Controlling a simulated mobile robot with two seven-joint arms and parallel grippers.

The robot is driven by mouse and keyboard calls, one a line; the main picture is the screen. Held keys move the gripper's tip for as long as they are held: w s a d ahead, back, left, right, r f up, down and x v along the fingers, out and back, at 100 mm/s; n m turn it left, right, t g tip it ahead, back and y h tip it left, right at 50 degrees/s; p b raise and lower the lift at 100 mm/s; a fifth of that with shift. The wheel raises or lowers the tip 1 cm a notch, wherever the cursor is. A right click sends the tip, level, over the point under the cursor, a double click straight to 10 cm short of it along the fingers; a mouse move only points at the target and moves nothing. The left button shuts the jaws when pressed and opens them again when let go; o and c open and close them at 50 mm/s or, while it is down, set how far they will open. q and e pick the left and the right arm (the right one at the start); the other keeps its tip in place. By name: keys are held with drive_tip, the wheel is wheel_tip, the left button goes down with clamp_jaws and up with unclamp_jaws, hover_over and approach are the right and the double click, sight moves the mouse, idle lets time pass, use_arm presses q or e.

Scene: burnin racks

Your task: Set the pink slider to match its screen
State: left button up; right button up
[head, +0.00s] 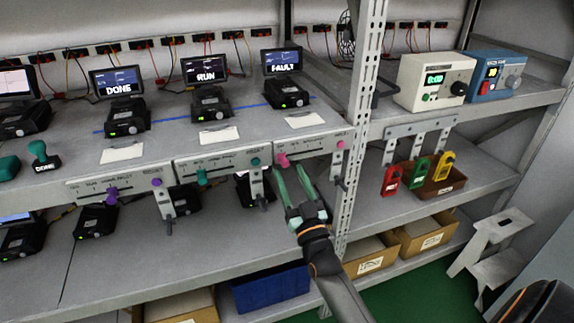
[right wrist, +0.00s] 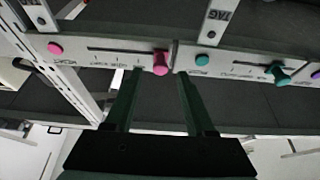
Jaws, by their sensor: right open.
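The pink slider (head: 283,160) is a knob at the left end of its slot on the rightmost front panel (head: 313,145) of the upper shelf. Its screen (head: 283,61) above reads FAULT. The knob also shows in the right wrist view (right wrist: 160,63), where the panel appears turned around. My right gripper (head: 292,168) is open and empty, its two green fingers pointing at the panel. In the right wrist view the knob appears between the fingertips (right wrist: 159,72); I cannot tell whether they touch it. The small slot labels are hard to read. My left gripper is not in view.
Neighbouring panels carry a teal slider (head: 202,178) and a purple slider (head: 111,195), under screens reading RUN and DONE. A pink button (head: 340,145) sits at the panel's right end. A rack post (head: 359,120) stands close to the right. Red, green and yellow tags hang beyond it.

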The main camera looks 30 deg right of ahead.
sight(284, 160)
drive_tip(key=shift+x, duration=1.5)
clamp_jaws()
drive_tip(key=shift+f, duration=0.1)
